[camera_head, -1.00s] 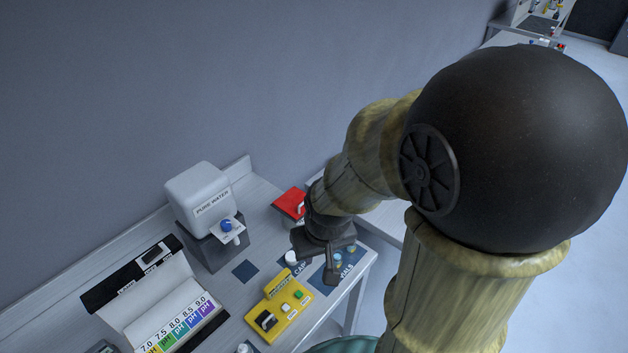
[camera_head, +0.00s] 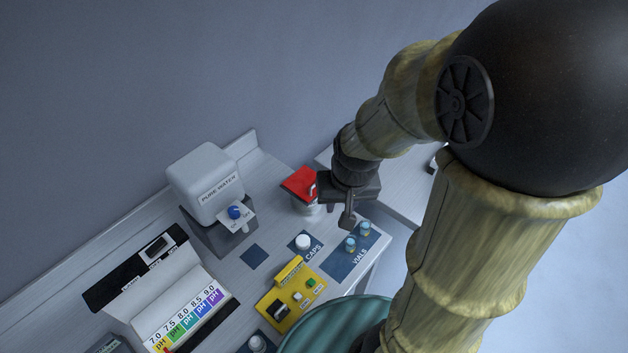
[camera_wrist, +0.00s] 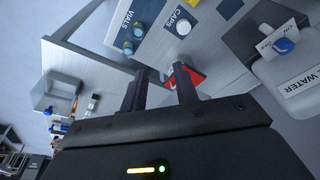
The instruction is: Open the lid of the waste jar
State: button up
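The waste jar (camera_head: 306,208) stands near the right end of the bench, with a pale body partly hidden by my gripper. Its flat red lid (camera_head: 299,182) lies on top and looks shut. In the wrist view the red lid (camera_wrist: 198,78) shows just beyond one finger, partly covered by it. My gripper (camera_head: 333,204) is just right of the jar at about lid height. In the wrist view my gripper (camera_wrist: 159,78) has its two fingers apart with nothing held between them. I cannot tell whether a finger touches the lid.
The pure water dispenser (camera_head: 207,185) stands left of the jar. In front are a white cap (camera_head: 302,242) on the caps mat, vials (camera_head: 351,244) on the vials mat (camera_head: 340,266), and a yellow device (camera_head: 272,303). A pH chart (camera_head: 185,318) lies at the left.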

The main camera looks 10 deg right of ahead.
aim_at(313, 186)
jog(key=w+r+m+y, duration=0.1)
jog(key=w+r+m, duration=0.3)
jog(key=w+m, duration=0.5)
jog(key=w, duration=0.5)
jog(key=shift+w+d+r+m+g+b, duration=0.15)
jog(key=shift+w+d+m+g+b, duration=0.05)
jog(key=shift+w+m+g+b, duration=0.15)
jog(key=w+f, duration=0.1)
jog(key=f, duration=0.4)
jog(key=a+f+p, duration=0.1)
jog(key=f, duration=0.5)
jog(key=w+a+f, duration=0.1)
jog(key=f, duration=0.5)
jog(key=shift+w, duration=0.3)
grip_shut()
